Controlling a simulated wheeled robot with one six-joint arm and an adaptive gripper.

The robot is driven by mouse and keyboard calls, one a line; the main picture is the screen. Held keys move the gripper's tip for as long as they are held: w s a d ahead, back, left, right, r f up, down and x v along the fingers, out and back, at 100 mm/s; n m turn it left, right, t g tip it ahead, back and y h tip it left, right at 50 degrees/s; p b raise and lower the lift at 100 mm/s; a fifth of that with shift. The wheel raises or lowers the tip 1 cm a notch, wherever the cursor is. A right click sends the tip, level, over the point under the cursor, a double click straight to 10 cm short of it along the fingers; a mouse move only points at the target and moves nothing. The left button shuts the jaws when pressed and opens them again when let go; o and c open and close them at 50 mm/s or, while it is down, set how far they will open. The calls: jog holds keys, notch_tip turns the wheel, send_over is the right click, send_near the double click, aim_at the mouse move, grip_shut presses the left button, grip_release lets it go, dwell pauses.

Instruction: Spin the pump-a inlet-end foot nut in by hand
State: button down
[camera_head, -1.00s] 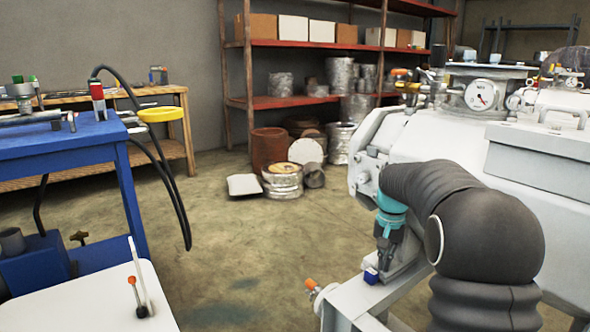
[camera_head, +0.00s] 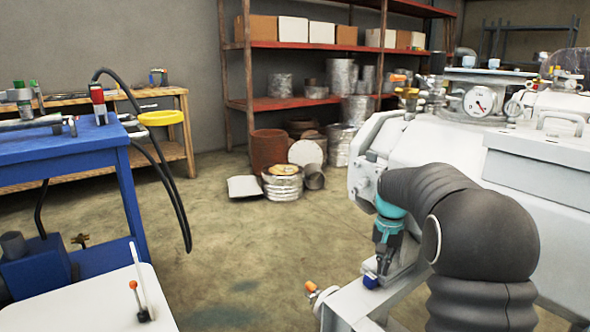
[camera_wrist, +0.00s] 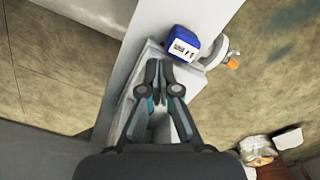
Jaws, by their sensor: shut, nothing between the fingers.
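My gripper (camera_wrist: 163,75) is shut in the wrist view, with its two fingertips close together and nothing seen between them. It points down at the grey pump foot (camera_wrist: 130,113) on the light frame rail. In the head view my gripper (camera_head: 384,262) is beside the pump (camera_head: 440,145), low at its near end. A small blue block with a white label (camera_wrist: 183,44) sits on the rail just beyond the fingertips; it also shows in the head view (camera_head: 371,281). The foot nut cannot be made out; the fingers may hide it.
An orange-tipped valve fitting (camera_wrist: 232,63) sticks out beside the rail; it also shows in the head view (camera_head: 311,287). A blue cart (camera_head: 60,150) stands at the left. Red shelves (camera_head: 300,103) and several cans are at the back. The floor between is clear.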

jog(key=shift+w+r+p, duration=0.15)
jog(key=shift+p, duration=0.15)
jog(key=shift+a, duration=0.1)
jog(key=shift+s+a, duration=0.1)
jog(key=shift+s, duration=0.3)
notch_tip(320, 180, up, 6)
jog(key=p, duration=0.5)
